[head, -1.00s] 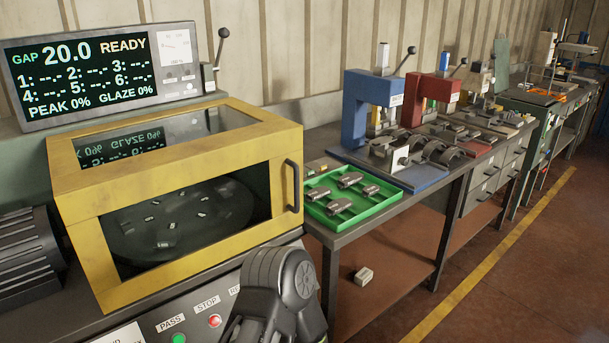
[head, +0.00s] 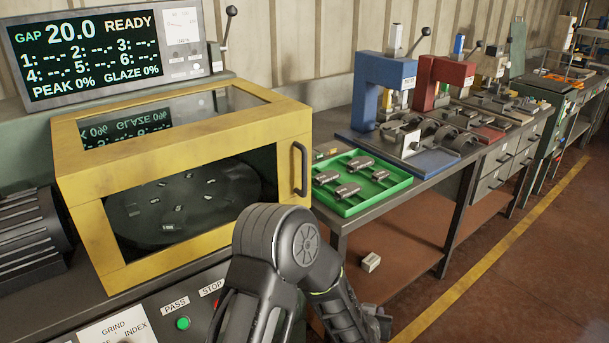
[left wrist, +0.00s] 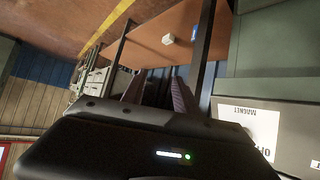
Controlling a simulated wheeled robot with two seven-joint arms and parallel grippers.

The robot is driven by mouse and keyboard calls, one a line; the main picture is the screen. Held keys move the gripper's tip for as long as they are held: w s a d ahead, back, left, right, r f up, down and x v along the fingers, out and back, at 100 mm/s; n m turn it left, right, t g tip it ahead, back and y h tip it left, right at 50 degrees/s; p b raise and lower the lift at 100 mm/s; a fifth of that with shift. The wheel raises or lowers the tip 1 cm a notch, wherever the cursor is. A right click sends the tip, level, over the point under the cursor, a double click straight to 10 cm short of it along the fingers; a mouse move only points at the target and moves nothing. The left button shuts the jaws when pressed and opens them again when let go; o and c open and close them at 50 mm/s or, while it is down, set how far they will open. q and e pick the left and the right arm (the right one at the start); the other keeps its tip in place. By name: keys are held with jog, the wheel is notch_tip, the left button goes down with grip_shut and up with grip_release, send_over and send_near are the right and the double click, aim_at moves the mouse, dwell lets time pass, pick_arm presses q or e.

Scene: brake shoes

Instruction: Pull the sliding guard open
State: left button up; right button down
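The sliding guard (head: 97,238) is a yellow-framed box with clear windows on the machine at the left of the head view. A dark upright handle (head: 300,169) is on its front at the right end. The guard appears closed over a dark round table (head: 180,207) with several small pieces on it. One of my arms is bent in front of the machine, below the handle and apart from it. In the left wrist view my left gripper (left wrist: 157,93) has two fingers apart with nothing between them, facing the lower shelf. My right gripper is not identifiable in view.
A green tray (head: 402,184) with several parts stands right of the guard. Blue (head: 368,88) and red (head: 425,80) presses are beyond it. A small pale block (head: 371,262) lies on the lower shelf. The floor at the right is clear.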

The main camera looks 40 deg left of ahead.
pick_arm(q)
jog(key=w+a+r+n+t+y, duration=0.25)
jog(key=w+a+r, duration=0.3)
jog(key=r, duration=0.35)
jog(key=n+g+y, duration=0.5)
jog(key=n+y, duration=0.1)
jog(key=y, duration=0.4)
send_near(306, 174)
jog(key=x, duration=0.3)
jog(key=shift+s+a+f+t+b, duration=0.1)
jog(key=shift+t+b, duration=0.15)
jog(key=shift+b, duration=0.05)
jog(key=p+x, duration=0.1)
jog(key=x, duration=0.6)
jog(key=shift+w+a, duration=0.2)
jog(key=shift+a, duration=0.15)
jog(key=shift+c, duration=0.5)
grip_shut()
